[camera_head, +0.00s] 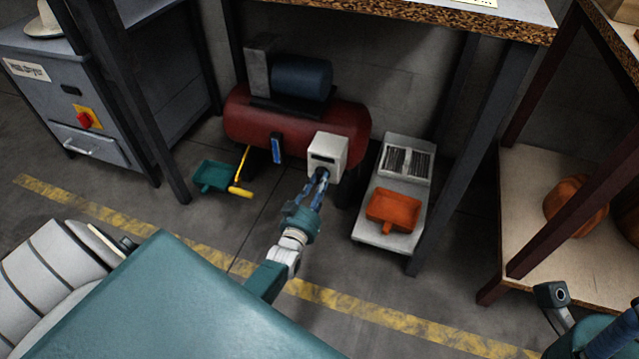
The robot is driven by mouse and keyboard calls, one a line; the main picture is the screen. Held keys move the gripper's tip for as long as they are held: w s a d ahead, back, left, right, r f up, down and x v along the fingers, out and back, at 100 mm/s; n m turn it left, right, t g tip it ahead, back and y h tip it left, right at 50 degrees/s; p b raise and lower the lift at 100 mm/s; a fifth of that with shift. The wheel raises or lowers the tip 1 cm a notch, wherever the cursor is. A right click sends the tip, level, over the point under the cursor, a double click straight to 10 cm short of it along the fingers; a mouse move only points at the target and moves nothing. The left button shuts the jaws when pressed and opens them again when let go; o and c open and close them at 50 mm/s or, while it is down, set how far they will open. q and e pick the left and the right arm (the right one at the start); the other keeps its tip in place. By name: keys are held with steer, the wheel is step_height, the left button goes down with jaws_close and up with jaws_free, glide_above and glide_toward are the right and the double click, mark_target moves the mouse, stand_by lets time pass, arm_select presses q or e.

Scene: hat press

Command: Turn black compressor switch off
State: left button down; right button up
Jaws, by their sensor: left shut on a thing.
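The compressor is a red tank (240,122) with a dark blue motor (302,78) on top, standing under a table. A white switch box (328,151) sits at its right front. My left gripper (322,177) reaches the lower front of this box, with its fingertips at the box's underside. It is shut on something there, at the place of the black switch. The fingers hide the switch, so its position cannot be told. Part of my right arm shows at the lower right corner; its gripper is not in view.
A grey scale (408,230) with an orange tray (393,209) stands right of the compressor. A teal tray (213,176) and a yellow-handled tool (240,187) lie left. Table legs (466,150) flank the space. A grey cabinet (95,155) stands far left, a wooden shelf (530,185) right.

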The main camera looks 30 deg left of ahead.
arm_select(q)
steer(key=shift+f, duration=0.1)
steer(key=c, duration=1.4)
jaws_free()
steer(key=shift+c, duration=0.2)
steer(key=v, duration=1.2)
